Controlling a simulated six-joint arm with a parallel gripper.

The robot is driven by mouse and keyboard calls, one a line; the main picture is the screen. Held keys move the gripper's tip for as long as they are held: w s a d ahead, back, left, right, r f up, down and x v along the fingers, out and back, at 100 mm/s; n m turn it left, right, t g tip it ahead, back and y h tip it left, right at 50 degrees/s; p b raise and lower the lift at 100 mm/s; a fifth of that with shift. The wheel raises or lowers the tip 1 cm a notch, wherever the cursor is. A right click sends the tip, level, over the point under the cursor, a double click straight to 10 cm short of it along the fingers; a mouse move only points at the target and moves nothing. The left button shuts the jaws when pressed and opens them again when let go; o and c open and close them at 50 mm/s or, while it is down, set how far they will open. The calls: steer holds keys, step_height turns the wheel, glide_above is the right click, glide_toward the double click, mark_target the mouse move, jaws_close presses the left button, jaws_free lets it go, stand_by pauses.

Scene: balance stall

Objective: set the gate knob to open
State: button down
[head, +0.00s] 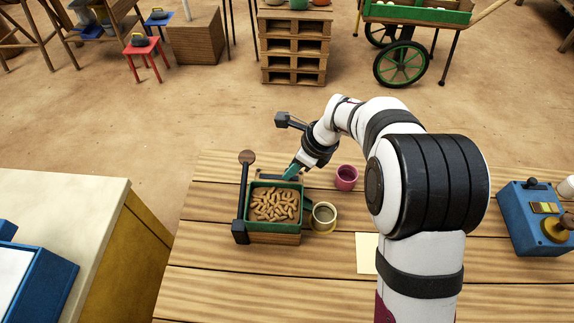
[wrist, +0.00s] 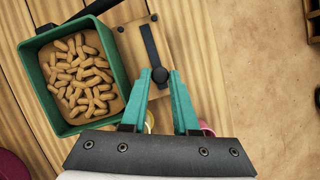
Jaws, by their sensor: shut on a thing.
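The gate knob (wrist: 160,75) is a small round black knob at the near end of a dark slot (wrist: 151,45) in a wooden plate (wrist: 131,40). The plate adjoins a green bin (wrist: 40,88) full of peanuts. My gripper (wrist: 160,73) has teal fingers and is shut on the knob, one fingertip on each side. In the head view my gripper (head: 291,175) reaches down at the back right corner of the green bin (head: 248,203). The knob is hidden there, and only part of the plate's dark slot shows. I see no readable open or closed marking.
A black lever (head: 243,195) with a round wooden end stands left of the bin. A yellow-rimmed cup (head: 324,217) and a pink cup (head: 346,178) stand to its right. A blue box (head: 523,222) with knobs sits at the far right. The front of the table is clear.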

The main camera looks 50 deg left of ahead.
steer(key=shift+w+d+f, duration=0.1)
steer(key=shift+w+d, duration=0.05)
steer(key=shift+d, duration=0.05)
steer(key=c, duration=0.7)
jaws_free()
steer(key=shift+a, duration=0.1)
steer(key=v, duration=1.6)
steer(key=d+r+n+t, duration=0.1)
steer(key=d+r+n, duration=0.15)
steer(key=d, duration=1.15)
steer(key=s+d+f+n, duration=0.1)
steer(key=s+d, duration=0.4)
steer(key=d, duration=0.1)
steer(key=s+d+f+n+h, duration=0.1)
steer(key=s+d+f+n, duration=0.1)
steer(key=s+d, duration=0.3)
steer(key=s+d+f+n+h, duration=0.1)
steer(key=s+d+n, duration=0.1)
steer(key=s+d, duration=0.3)
steer(key=shift+s+d+f+t, duration=0.15)
steer(key=shift+s+d+f, duration=0.05)
steer(key=shift+d, duration=0.55)
steer(key=shift+s+d+f+t, duration=0.15)
steer(key=shift+d, duration=0.6)
